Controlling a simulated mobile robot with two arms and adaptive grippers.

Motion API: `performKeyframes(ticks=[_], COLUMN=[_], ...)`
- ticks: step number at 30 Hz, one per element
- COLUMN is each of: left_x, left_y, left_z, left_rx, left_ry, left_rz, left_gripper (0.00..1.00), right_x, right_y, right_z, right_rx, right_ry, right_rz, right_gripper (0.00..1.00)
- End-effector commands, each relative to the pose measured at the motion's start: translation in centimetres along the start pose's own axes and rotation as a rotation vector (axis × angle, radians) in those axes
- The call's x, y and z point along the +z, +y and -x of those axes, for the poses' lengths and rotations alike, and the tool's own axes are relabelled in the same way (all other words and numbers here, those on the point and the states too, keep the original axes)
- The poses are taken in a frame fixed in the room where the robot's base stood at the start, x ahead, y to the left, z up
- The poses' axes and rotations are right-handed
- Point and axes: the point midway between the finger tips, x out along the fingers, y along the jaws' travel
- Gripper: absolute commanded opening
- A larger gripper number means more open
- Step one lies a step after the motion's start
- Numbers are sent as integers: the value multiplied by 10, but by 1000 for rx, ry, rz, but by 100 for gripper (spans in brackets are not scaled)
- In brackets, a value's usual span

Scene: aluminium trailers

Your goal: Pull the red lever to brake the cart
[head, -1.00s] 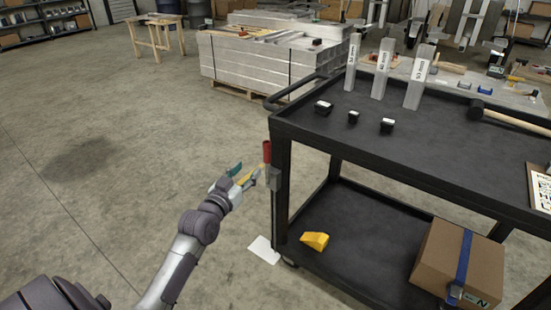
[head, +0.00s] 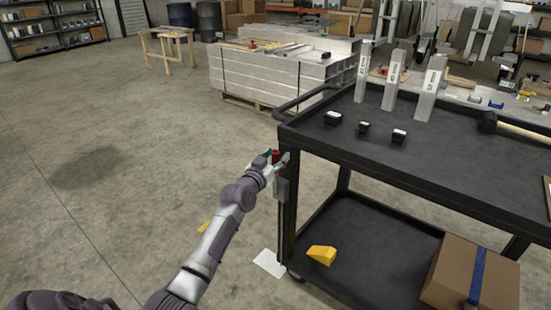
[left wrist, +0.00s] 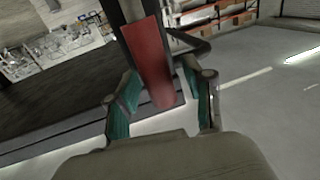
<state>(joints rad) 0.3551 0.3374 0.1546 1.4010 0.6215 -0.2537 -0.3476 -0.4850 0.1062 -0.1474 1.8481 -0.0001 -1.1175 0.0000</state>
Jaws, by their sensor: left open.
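The red lever (head: 275,156) stands at the near left corner post of the black cart (head: 350,155), above a grey bracket (head: 281,188). My left gripper (head: 272,160) is at the lever and partly covers it in the head view. In the left wrist view the red lever (left wrist: 150,62) runs between the two teal-padded fingers of my open left gripper (left wrist: 160,100). Gaps show beside the lever, and I cannot tell whether either finger touches it. My right gripper is in neither view.
The cart's top holds upright metal bars (head: 393,80), small black blocks (head: 364,127) and a mallet (head: 488,121). A yellow wedge (head: 322,255) and a cardboard box (head: 470,272) sit on its lower shelf. White paper (head: 269,263) lies on the floor.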

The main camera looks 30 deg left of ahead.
Motion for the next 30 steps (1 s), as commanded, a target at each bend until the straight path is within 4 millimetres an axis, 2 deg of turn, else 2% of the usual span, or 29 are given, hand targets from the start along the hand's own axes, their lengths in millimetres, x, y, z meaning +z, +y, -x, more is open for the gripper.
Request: performKeyframes(ticks=[4,13,27,30], left_x=[0,0,0,0], left_y=[0,0,3,9], left_z=[0,0,1,2], left_rx=[0,0,1,2], left_ry=[0,0,3,9], left_rz=[0,0,-19,-49], left_gripper=[52,2,0,0], right_x=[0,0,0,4], right_y=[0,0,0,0], right_z=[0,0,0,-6], right_rx=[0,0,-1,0], right_ry=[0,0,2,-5], right_rz=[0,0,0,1], right_gripper=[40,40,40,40])
